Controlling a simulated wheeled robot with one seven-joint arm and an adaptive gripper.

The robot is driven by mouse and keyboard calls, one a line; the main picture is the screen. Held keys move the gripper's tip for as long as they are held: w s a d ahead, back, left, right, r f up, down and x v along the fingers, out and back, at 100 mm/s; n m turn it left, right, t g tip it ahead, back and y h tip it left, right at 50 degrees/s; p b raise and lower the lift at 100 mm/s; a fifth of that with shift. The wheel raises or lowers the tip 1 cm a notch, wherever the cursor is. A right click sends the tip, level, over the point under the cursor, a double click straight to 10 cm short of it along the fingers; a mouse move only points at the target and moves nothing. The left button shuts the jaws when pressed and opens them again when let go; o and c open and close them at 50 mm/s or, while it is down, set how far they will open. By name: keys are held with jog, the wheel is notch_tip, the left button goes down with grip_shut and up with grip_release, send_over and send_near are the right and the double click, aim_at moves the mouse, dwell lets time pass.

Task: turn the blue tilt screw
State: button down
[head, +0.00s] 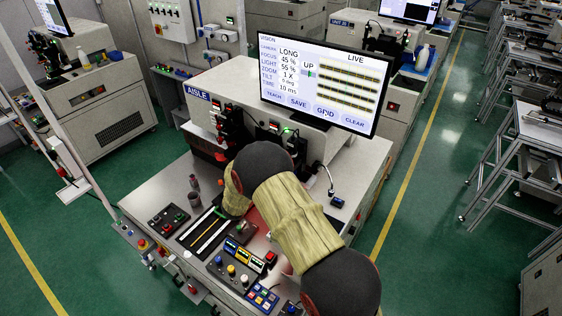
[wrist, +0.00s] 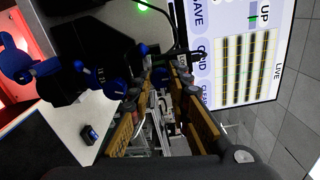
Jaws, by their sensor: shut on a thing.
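In the wrist view my gripper (wrist: 160,78) has its two tan-padded fingers closed in around a small dark part with some blue beside the black camera unit (wrist: 75,62). The fingers hide most of it; I take it to be the blue tilt screw (wrist: 160,76). Another blue knob (wrist: 114,89) sits just left of the fingers, near a white label. In the head view my arm hides the gripper and the screw. The monitor (head: 318,82) reads LONG, focus 45 %, light 55 %, zoom 1 X and tilt apparently 0 deg. Its live picture shows several level dark-and-yellow stripes.
A dark board with yellow stripes (head: 204,232) lies on the bench left of my arm. Button boxes (head: 168,220) and coloured knobs (head: 232,270) stand along the front. A small dark-blue block (wrist: 90,135) lies on the bench. The monitor stands close to the gripper.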

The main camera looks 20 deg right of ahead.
jog(key=c, duration=1.7)
grip_release()
jog(key=shift+o, duration=0.3)
jog(key=shift+a, duration=0.1)
jog(key=v, duration=1.1)
jog(key=shift+s+a, duration=0.2)
jog(key=shift+a, duration=0.1)
